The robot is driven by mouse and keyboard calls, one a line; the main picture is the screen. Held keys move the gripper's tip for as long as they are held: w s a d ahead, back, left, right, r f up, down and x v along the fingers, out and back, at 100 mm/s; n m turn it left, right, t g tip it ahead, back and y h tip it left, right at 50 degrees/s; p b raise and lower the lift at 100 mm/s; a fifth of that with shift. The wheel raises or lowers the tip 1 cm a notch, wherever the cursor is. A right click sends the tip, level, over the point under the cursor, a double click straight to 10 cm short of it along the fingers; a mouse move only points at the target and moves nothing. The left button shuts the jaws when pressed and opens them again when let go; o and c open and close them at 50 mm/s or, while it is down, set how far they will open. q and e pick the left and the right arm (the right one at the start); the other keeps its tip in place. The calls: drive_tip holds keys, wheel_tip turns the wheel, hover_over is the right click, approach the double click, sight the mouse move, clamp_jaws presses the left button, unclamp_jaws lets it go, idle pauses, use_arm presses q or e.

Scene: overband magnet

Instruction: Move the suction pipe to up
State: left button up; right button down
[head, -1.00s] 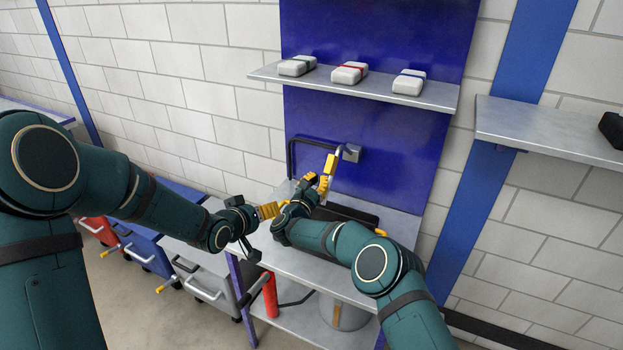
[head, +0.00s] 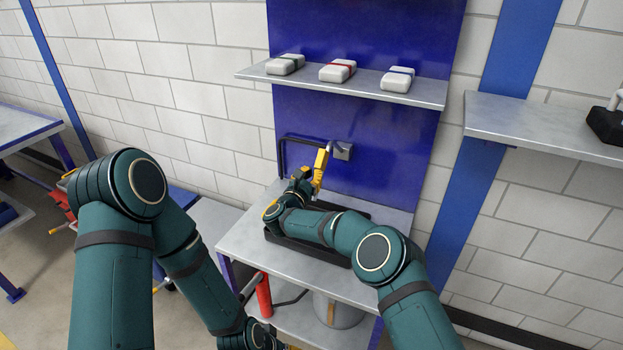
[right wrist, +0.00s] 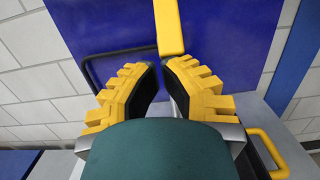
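A thin black bent pipe (head: 283,148), which may be the suction pipe, runs left from the grey wall block (head: 342,150) and turns down. It shows in the right wrist view (right wrist: 110,55) behind the fingers. A yellow bar (head: 322,160) hangs at the grey block; its lower end (right wrist: 168,35) shows just beyond my right fingertips. My right gripper (right wrist: 157,75) is open, its two yellow-padded fingers apart with nothing between them. In the head view my right gripper (head: 306,182) is low beside the bar. My left gripper (head: 272,341) is cut off at the bottom edge.
A metal table (head: 255,238) carries a black tray (head: 284,243) under my right arm. A shelf (head: 425,93) with three white boxes is above. A second shelf (head: 540,122) is at right. A red cylinder (head: 263,295) stands below the table's left front.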

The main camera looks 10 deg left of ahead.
use_arm(q)
drive_tip(key=shift+w+d+f, duration=0.1)
drive_tip(key=shift+w+d, duration=0.05)
drive_tip(key=shift+w, duration=0.3)
use_arm(e)
drive_tip(key=w+r+g, duration=0.1)
drive_tip(key=r, duration=0.2)
drive_tip(key=w+d+r+g, duration=0.1)
drive_tip(key=r, duration=0.2)
drive_tip(key=w+r, duration=0.1)
drive_tip(key=r, duration=0.2)
drive_tip(key=shift+w+d+r+g+y, duration=0.2)
drive_tip(key=shift+w+g+y, duration=0.1)
drive_tip(key=shift+g+y, duration=0.1)
use_arm(q)
drive_tip(key=shift+w, duration=0.1)
use_arm(e)
drive_tip(key=shift+s, duration=0.1)
drive_tip(key=v, duration=1.2)
drive_tip(key=shift+a, duration=0.2)
drive_tip(key=shift+f, duration=0.15)
